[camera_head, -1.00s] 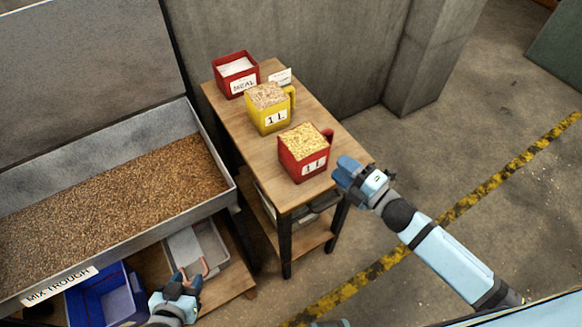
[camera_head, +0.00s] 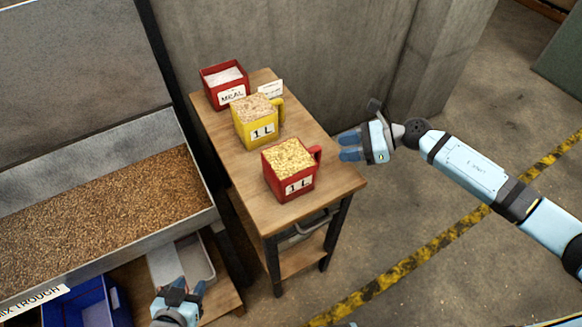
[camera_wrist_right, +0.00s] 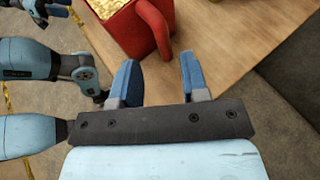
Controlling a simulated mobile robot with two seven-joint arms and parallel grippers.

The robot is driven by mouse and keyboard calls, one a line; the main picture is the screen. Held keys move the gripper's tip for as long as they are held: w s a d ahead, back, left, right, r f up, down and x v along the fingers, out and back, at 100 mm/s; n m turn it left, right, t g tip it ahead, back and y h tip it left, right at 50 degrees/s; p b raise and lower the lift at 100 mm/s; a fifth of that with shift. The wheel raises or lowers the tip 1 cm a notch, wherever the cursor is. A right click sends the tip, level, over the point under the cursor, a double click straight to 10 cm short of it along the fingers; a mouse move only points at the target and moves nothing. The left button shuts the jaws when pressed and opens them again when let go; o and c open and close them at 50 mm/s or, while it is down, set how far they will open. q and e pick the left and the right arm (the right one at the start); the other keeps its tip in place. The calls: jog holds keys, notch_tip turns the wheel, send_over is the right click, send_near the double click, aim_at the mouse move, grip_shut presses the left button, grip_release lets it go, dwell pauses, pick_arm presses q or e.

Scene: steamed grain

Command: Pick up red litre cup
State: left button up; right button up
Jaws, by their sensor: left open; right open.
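The red litre cup (camera_head: 291,180), labelled 1 L and full of pale yellow flakes, stands upright near the front of the wooden table. Its handle is on its right side. The cup and handle also show at the top of the right wrist view (camera_wrist_right: 130,30). My right gripper (camera_head: 343,147) is open and empty, to the right of the cup and apart from it. In the right wrist view its blue fingers (camera_wrist_right: 158,80) point towards the handle. My left gripper (camera_head: 184,291) is low at the left, open, by the grey tray.
A yellow 1 L cup (camera_head: 258,133) and a red MEAL box (camera_head: 225,95) with a small white card (camera_head: 270,89) stand behind on the table (camera_head: 232,170). The grain trough (camera_head: 207,217) is left, above a blue bin (camera_head: 85,305) and grey tray (camera_head: 163,265).

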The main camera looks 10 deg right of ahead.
jog(key=p+x, duration=0.2)
jog(key=x, duration=0.3)
jog(key=shift+a, duration=0.4)
jog(key=shift+a+f, duration=0.15)
grip_shut()
dwell(1.0)
